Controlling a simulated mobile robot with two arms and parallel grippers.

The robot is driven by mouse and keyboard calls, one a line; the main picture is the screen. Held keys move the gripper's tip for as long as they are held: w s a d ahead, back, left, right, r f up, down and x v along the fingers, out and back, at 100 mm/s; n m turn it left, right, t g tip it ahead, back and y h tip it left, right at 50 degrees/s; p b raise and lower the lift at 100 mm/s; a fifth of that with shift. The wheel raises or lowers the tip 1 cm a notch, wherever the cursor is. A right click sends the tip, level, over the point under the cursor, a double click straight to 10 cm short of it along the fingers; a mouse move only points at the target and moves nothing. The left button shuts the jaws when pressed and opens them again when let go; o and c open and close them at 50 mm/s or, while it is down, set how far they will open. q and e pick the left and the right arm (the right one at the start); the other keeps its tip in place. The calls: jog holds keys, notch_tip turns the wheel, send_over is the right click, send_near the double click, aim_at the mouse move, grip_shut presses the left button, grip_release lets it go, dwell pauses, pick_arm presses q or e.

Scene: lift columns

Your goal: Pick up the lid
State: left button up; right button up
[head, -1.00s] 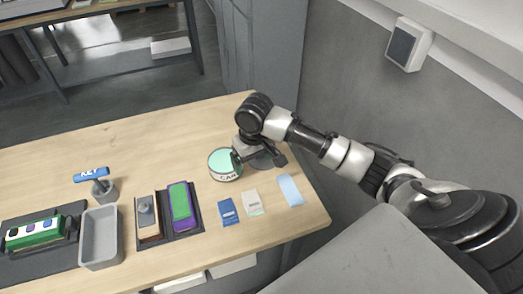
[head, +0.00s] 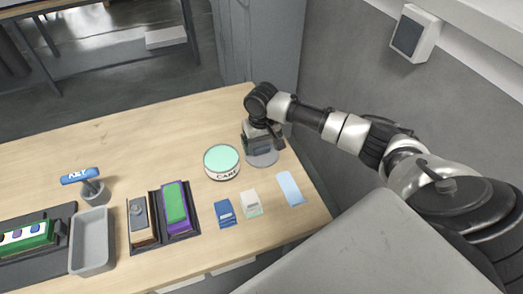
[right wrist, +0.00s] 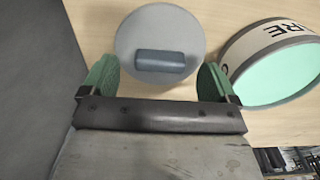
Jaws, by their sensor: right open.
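The lid (right wrist: 160,32) is a flat grey disc with a dark blue-grey bar handle on top, lying on the table. In the head view only part of the lid (head: 263,160) shows under my right gripper (head: 263,141). In the right wrist view my right gripper (right wrist: 158,72) is open and empty, its two green-padded fingers spread to either side of the near part of the lid, with the handle ahead between them. Whether the fingers touch anything is unclear. My left gripper is not in view.
A round can with a mint-green inside (head: 221,162) stands just left of the lid and shows in the right wrist view (right wrist: 280,75). Several cards (head: 250,203) lie in front. Trays, a grey bin (head: 92,240) and a blue-handled stamp (head: 80,176) stand left.

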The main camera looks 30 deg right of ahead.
jog(key=shift+f, duration=1)
jog(key=c, duration=1)
jog(key=shift+r, duration=0.1)
